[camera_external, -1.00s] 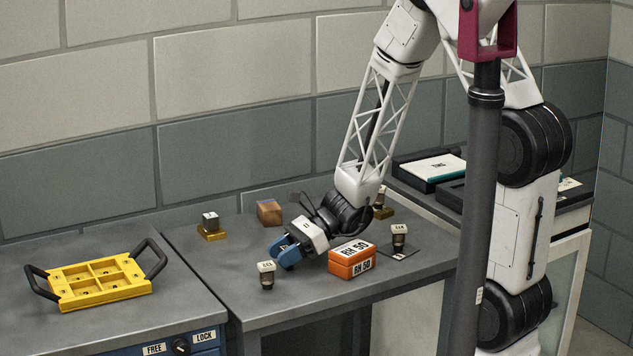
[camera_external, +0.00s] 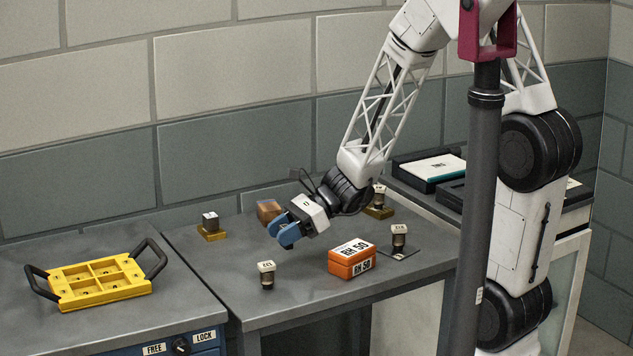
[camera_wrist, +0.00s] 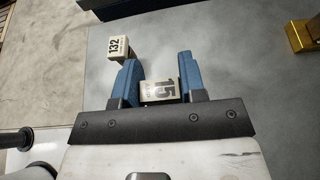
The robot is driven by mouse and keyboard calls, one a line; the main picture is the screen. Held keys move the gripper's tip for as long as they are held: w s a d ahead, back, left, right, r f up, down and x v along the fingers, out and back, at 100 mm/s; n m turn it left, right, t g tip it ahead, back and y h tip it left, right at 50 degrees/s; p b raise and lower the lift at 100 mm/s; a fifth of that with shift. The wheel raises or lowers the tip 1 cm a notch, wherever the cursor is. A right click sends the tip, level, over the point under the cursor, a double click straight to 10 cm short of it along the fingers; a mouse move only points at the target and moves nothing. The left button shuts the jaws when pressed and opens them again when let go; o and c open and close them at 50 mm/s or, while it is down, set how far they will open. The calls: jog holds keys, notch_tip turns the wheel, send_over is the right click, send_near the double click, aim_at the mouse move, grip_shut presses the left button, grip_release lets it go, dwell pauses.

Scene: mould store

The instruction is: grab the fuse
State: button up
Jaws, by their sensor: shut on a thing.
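My gripper (camera_external: 284,236) is above the grey bench. In the wrist view its two blue fingers (camera_wrist: 159,62) are shut on a pale-capped fuse marked 15 (camera_wrist: 160,90). The fingers hide this fuse in the external view, and its lower part does not show. Another fuse, with a white cap and dark body (camera_external: 267,275), stands upright near the bench's front edge. In the wrist view its cap reads 132 (camera_wrist: 119,47), just beyond the left finger and apart from it.
An orange RH 50 box (camera_external: 351,264) lies right of my gripper. Similar capped pieces stand on a dark mat (camera_external: 399,238) and a gold base (camera_external: 379,197). A silver-topped block (camera_external: 210,221) and brown block (camera_external: 268,211) stand behind. A yellow tray (camera_external: 98,303) is left.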

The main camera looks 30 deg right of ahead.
notch_tip(320, 180, up, 5)
jog(key=shift+f, duration=0.1)
dwell(0.3)
dwell(0.5)
